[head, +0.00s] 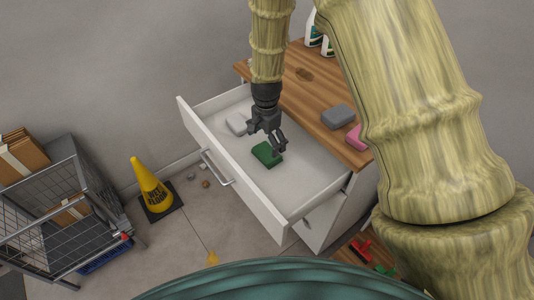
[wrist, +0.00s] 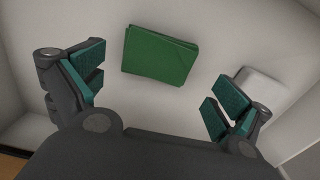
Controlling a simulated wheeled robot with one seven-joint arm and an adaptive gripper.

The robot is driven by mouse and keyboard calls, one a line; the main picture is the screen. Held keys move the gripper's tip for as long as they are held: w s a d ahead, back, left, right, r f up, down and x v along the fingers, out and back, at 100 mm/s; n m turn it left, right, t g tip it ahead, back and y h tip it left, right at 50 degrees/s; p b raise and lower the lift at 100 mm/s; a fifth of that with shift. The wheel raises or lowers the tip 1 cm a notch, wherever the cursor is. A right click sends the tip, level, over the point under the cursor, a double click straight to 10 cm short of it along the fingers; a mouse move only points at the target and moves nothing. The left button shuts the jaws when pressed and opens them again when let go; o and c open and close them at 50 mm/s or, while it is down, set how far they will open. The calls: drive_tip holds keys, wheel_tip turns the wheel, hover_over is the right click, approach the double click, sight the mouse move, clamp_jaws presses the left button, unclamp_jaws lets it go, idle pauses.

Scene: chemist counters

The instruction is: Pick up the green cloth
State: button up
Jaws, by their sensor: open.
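The green cloth (head: 266,154) is folded and lies on the floor of the open white drawer (head: 305,186). In the wrist view the green cloth (wrist: 160,55) lies flat, beyond and between the fingertips. My gripper (head: 270,145) is over the drawer, close to the cloth, with its fingers apart and nothing between them. In the wrist view my gripper (wrist: 158,90) has its two teal-padded fingers spread wide. I cannot tell the exact height of the fingers above the cloth.
A white block-like item (head: 236,123) lies in the drawer behind the cloth. Grey (head: 338,117) and pink (head: 355,137) items lie on the wooden counter (head: 300,95). A yellow cone (head: 148,180) and a wire cart (head: 60,215) stand at the left. The drawer's walls surround the cloth.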

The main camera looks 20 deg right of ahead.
sight(266, 153)
drive_tip(key=shift+s+a+f+p, duration=0.15)
drive_tip(key=shift+f+p, duration=0.25)
drive_tip(key=shift+f, duration=1.95)
drive_tip(key=shift+c, duration=0.4)
drive_tip(key=c, duration=0.5)
